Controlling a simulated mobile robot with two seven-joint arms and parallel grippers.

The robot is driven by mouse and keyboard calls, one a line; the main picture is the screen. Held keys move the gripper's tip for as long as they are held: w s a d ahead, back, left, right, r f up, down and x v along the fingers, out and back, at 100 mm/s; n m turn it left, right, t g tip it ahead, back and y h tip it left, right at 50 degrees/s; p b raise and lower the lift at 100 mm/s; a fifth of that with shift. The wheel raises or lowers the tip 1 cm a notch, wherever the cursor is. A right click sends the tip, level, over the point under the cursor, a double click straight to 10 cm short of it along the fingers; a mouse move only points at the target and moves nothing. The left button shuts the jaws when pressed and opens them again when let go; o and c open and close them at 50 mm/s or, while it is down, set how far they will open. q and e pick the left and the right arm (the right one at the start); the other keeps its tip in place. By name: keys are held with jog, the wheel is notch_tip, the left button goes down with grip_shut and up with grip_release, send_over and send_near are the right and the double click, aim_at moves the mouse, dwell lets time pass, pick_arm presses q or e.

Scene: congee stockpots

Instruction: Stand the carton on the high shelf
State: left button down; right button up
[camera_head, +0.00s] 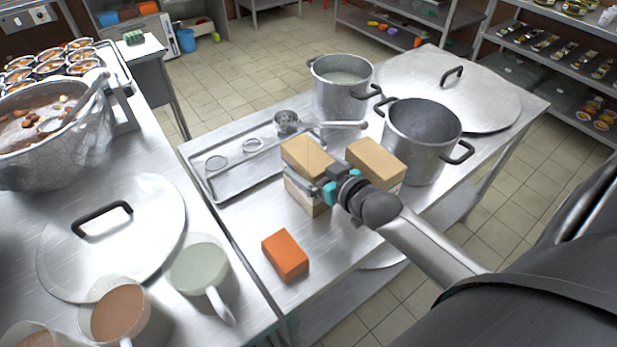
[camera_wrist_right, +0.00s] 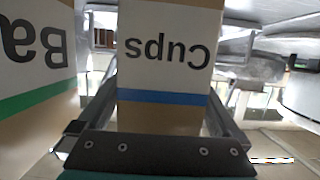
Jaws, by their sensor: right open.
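Two tan cartons stand on the steel table. The left one (camera_head: 305,153), with a white band, appears to be the "Cups" carton with a blue stripe in the right wrist view (camera_wrist_right: 165,45). The other carton (camera_head: 378,158) stands close to its right; in the wrist view it shows "Ba" and a green stripe (camera_wrist_right: 38,60). My right gripper (camera_head: 324,187) is open at the near side of the left carton. Its fingers (camera_wrist_right: 163,105) lie either side of the Cups carton; contact cannot be told. My left gripper is out of view. Which shelf is the high one is unclear.
A steel tray (camera_head: 214,183) lies left of the cartons. A pot with pale contents (camera_head: 340,90) and an empty pot (camera_head: 420,140) stand behind and right. An orange block (camera_head: 285,254) lies in front. Shelving racks (camera_head: 560,50) stand at the back right.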

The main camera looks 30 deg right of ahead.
jog(key=shift+w+f, duration=0.1)
jog(key=shift+w, duration=0.2)
grip_shut()
notch_tip(320, 180, up, 20)
jog(key=p, duration=0.5)
jog(key=shift+p, duration=0.35)
